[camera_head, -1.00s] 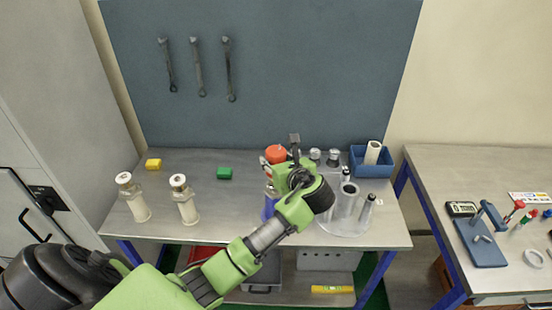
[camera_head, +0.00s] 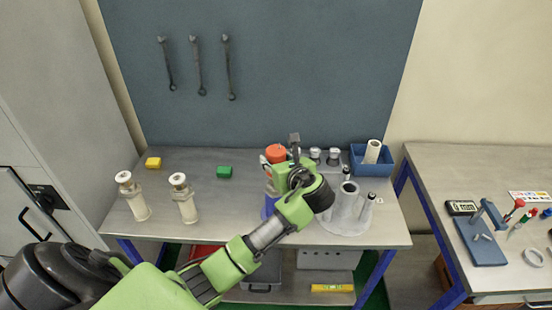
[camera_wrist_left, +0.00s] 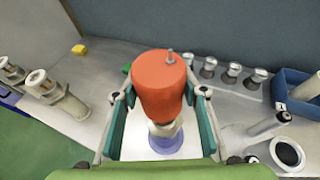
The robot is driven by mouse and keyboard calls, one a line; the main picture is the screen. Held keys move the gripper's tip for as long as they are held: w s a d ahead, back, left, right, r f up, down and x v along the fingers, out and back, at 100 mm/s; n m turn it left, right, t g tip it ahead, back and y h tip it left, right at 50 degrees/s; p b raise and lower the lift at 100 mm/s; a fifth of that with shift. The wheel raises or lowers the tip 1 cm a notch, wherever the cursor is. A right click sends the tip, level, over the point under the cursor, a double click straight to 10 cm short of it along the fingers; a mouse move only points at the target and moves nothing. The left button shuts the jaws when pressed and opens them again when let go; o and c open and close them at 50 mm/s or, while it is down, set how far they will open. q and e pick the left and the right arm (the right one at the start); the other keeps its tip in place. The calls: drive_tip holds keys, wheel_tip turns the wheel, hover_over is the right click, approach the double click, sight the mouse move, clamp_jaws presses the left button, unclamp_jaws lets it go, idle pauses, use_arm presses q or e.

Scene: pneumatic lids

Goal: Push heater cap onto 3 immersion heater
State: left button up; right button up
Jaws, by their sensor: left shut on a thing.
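An orange heater cap (camera_wrist_left: 163,90) sits between the fingers of my left gripper (camera_wrist_left: 155,105), which is shut on it; the cap also shows in the head view (camera_head: 276,153). Directly below the cap in the wrist view is a pale immersion heater (camera_wrist_left: 165,131) on a blue-violet base (camera_wrist_left: 178,146). The cap hides the heater's top, so I cannot tell how far it is seated. Two other pale upright bodies, one left (camera_head: 132,197) and one right of it (camera_head: 184,200), stand on the left part of the bench. My right gripper is out of view.
A yellow block (camera_head: 153,164) and a green block (camera_head: 224,173) lie on the bench (camera_head: 230,215). Several metal-topped pieces (camera_head: 334,157) stand behind the arm, beside a blue bin (camera_head: 372,166). A grey round stand with tubes (camera_head: 345,215) is close on the right.

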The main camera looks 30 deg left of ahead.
use_arm(q)
drive_tip(key=shift+f+b, duration=0.35)
drive_tip(key=shift+f, duration=1.25)
drive_tip(key=shift+f+b, duration=0.55)
drive_tip(key=shift+f, duration=1.3)
drive_tip(key=o, duration=1.1)
drive_tip(key=v, duration=1.2)
drive_tip(key=shift+d, duration=0.1)
